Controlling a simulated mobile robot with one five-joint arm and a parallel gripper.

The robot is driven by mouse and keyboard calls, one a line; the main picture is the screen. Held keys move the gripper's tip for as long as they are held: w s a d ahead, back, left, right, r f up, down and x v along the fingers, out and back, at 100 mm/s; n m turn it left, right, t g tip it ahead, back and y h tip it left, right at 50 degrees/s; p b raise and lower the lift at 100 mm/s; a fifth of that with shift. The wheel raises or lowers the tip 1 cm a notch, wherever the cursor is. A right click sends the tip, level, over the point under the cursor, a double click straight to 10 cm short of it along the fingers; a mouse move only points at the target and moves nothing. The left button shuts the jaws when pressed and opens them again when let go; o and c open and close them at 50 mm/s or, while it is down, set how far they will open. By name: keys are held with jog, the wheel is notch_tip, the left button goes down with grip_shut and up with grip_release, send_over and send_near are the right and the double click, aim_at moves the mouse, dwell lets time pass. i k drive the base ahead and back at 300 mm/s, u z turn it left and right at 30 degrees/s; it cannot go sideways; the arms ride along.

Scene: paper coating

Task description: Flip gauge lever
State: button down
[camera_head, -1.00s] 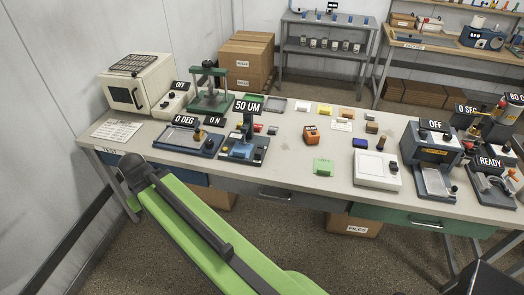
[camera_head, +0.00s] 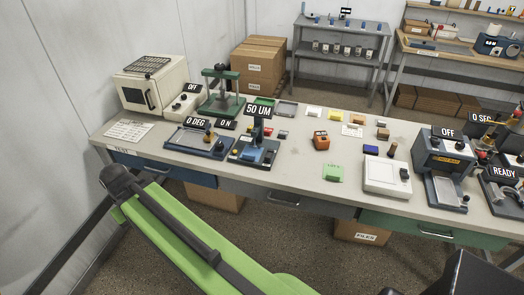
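The gauge (camera_head: 256,150) labelled 50 UM is a small dark blue and black device on the left half of the bench. It has an upright column on a flat base. Its lever is too small to make out, so I cannot tell its position. My green arm link (camera_head: 190,235) with a black bar crosses the lower left, in front of the bench and apart from the gauge. No gripper fingers show. A dark shape at the bottom right edge is cut off and I cannot tell what it is.
A blue tester (camera_head: 200,143) labelled 0 DEG and 0 N stands just left of the gauge, with a green press (camera_head: 222,92) behind. Bare bench (camera_head: 290,180) lies between.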

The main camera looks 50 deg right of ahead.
aim_at(267, 156)
jog(key=i, duration=0.9)
